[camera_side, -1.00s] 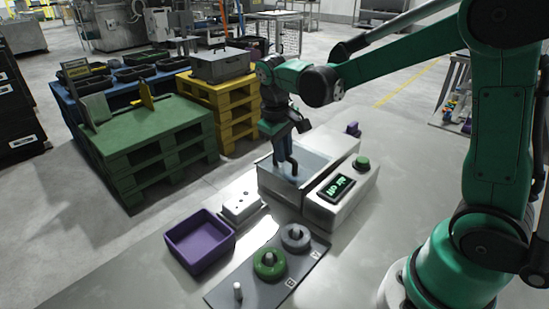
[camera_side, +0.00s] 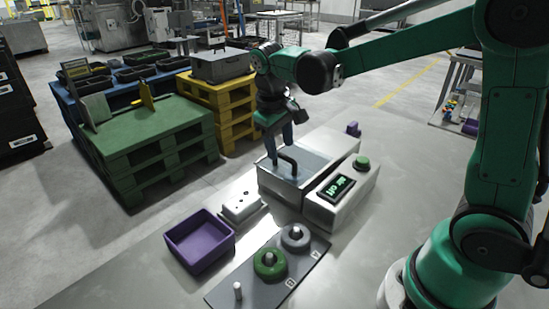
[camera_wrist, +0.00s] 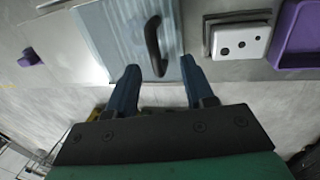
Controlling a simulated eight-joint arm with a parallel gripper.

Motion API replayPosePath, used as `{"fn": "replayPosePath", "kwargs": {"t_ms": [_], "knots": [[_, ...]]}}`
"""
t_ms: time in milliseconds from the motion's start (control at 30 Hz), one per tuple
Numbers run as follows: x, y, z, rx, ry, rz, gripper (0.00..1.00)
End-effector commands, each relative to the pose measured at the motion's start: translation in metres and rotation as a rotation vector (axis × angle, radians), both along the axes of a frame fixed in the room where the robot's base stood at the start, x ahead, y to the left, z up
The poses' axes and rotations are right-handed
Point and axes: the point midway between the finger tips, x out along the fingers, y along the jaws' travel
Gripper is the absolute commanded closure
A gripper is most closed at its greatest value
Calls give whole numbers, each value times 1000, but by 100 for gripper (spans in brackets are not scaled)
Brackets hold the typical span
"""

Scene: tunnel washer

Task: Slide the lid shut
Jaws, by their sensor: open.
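The lid (camera_side: 309,162) is a pale, glassy panel on top of a light grey box (camera_side: 279,191). Its black arched handle (camera_side: 290,163) stands near the left end. In the wrist view the lid (camera_wrist: 115,38) fills the top middle, with the handle (camera_wrist: 153,45) upright on it. My gripper (camera_side: 279,148) is just above and beside the handle. In the wrist view my gripper (camera_wrist: 160,67) has its two blue fingers spread, with the handle's near end between or just beyond the tips. It holds nothing. Contact with the handle cannot be told.
A control unit with a lit display (camera_side: 338,188) and green button (camera_side: 362,162) adjoins the box. A white block (camera_side: 240,206), purple tray (camera_side: 199,241) and a plate with green (camera_side: 270,264) and grey (camera_side: 295,237) rings stand in front. The table's right side is clear.

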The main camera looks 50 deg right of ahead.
Motion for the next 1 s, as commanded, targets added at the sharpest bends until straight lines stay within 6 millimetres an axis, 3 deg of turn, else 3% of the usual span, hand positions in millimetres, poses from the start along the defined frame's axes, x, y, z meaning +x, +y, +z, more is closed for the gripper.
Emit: {"fn": "replayPosePath", "kwargs": {"t_ms": [300,700,1000], "knots": [[0,7,33,1,-1,1,53],[-2,8,36,4,-12,3,53],[-39,26,40,83,-272,44,53]]}}
